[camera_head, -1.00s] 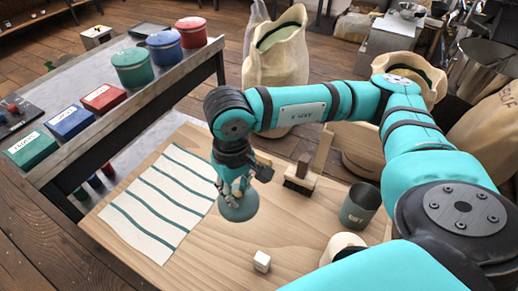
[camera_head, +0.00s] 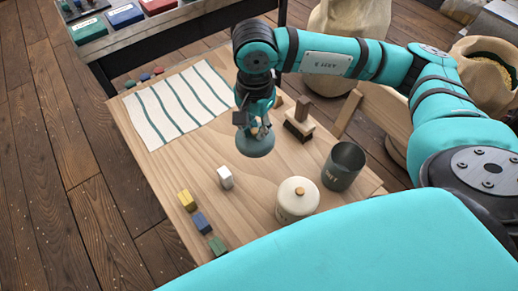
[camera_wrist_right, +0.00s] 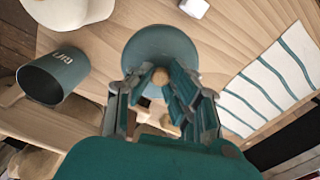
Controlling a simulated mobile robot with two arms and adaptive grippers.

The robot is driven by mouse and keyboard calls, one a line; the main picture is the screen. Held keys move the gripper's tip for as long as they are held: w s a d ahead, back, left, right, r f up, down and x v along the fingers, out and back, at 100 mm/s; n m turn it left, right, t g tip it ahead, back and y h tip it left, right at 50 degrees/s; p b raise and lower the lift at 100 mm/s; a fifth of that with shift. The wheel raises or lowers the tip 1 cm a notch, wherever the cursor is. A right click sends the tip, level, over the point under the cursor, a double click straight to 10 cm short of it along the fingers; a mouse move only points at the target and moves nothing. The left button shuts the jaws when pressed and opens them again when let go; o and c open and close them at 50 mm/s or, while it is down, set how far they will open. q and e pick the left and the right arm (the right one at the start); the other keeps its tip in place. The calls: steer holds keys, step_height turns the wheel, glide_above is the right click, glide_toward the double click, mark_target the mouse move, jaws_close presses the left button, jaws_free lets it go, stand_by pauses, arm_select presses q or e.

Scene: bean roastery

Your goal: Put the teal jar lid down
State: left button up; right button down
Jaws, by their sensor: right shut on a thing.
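The teal jar lid (camera_head: 257,147) is a round disc with a small wooden knob. My right gripper (camera_head: 257,128) points down and is shut on the knob, with the disc below the fingers. In the right wrist view the lid (camera_wrist_right: 160,42) shows beyond the fingertips, and the gripper (camera_wrist_right: 160,80) has its fingers on both sides of the knob. The lid is over the wooden table (camera_head: 262,182), right of the striped cloth (camera_head: 168,113); I cannot tell how high it is above the wood. My left gripper is not in view.
A brush (camera_head: 299,126) stands close behind right of the lid. A dark labelled canister (camera_head: 344,166), a cream lidded jar (camera_head: 297,201) and a white cube (camera_head: 225,178) stand nearer. Several small coloured blocks (camera_head: 202,222) lie at the front left edge. Bare wood lies around the lid.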

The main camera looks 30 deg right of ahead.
steer(key=f+m, duration=0.1)
steer(key=m, duration=0.2)
steer(key=w+f+m+b, duration=0.1)
steer(key=m, duration=0.2)
steer(key=w+f+m, duration=0.1)
steer(key=m, duration=0.2)
steer(key=shift+w+d+b, duration=0.1)
steer(key=shift+d+b, duration=0.25)
step_height(320, 180, down, 2)
steer(key=w+d+f+m+b, duration=0.1)
steer(key=w+m+b, duration=0.1)
steer(key=m, duration=1)
glide_above(256, 156)
step_height(256, 156, down, 6)
step_height(256, 156, down, 4)
steer(key=shift+f+p, duration=0.1)
steer(key=shift+p, duration=0.25)
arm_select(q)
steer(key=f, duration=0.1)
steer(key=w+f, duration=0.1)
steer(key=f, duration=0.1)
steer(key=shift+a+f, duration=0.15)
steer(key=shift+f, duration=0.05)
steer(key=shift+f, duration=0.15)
